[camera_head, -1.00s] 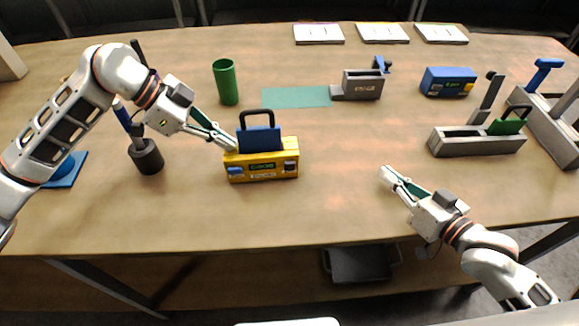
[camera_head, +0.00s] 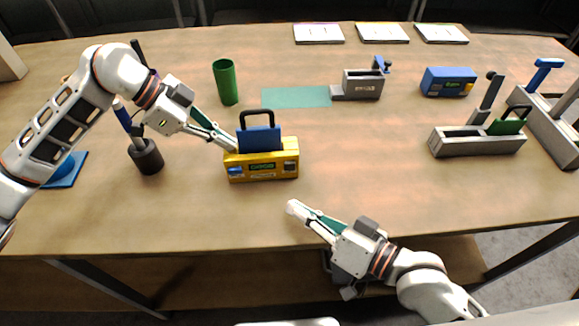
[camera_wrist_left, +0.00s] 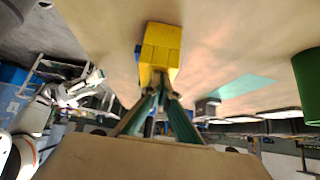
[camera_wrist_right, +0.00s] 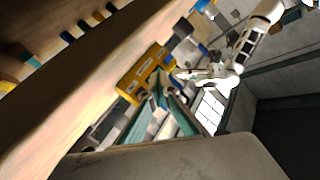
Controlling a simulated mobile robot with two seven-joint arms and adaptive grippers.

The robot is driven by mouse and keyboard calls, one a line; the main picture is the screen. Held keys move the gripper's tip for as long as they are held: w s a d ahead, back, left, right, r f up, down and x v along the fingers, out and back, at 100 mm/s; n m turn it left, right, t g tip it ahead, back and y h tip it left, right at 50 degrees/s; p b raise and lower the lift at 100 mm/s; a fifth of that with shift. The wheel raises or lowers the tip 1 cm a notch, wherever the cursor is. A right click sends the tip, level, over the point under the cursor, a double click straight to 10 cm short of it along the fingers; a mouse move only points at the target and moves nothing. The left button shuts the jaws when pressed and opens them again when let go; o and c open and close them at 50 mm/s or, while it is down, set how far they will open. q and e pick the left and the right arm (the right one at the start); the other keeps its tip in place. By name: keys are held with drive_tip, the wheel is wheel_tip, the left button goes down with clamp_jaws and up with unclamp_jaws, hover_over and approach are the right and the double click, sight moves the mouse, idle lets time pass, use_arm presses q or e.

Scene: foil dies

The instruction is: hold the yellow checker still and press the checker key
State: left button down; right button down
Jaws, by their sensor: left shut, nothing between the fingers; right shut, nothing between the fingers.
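The yellow checker (camera_head: 278,171) stands upright near the middle front of the table. A blue block with a black handle (camera_head: 260,138) sits in its top. Its front has a small display with green text (camera_head: 262,166), too small to read, and a blue key-like part (camera_head: 235,171) at the left. My left gripper (camera_head: 236,148) is shut, its tips at the checker's upper left end; the left wrist view shows the checker (camera_wrist_left: 162,42) just beyond the fingertips. My right gripper (camera_head: 292,207) is shut and empty, in front and slightly right of the checker, apart from it. The checker also shows in the right wrist view (camera_wrist_right: 132,86).
A dark round holder (camera_head: 147,158) with a blue-handled tool stands left of the checker. A green cup (camera_head: 226,82) and a teal mat (camera_head: 296,97) lie behind. Grey fixtures (camera_head: 476,145) and a blue box (camera_head: 448,81) stand to the right. The table between checker and fixtures is clear.

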use_arm(q)
drive_tip(key=shift+s+f, duration=0.15)
drive_tip(key=shift+f, duration=0.25)
use_arm(e)
drive_tip(key=shift+w+a, duration=0.15)
drive_tip(key=shift+w, duration=3.75)
drive_tip(key=shift+w, duration=0.5)
drive_tip(key=shift+s+f, duration=0.1)
drive_tip(key=shift+s, duration=0.85)
drive_tip(key=shift+s, duration=3.05)
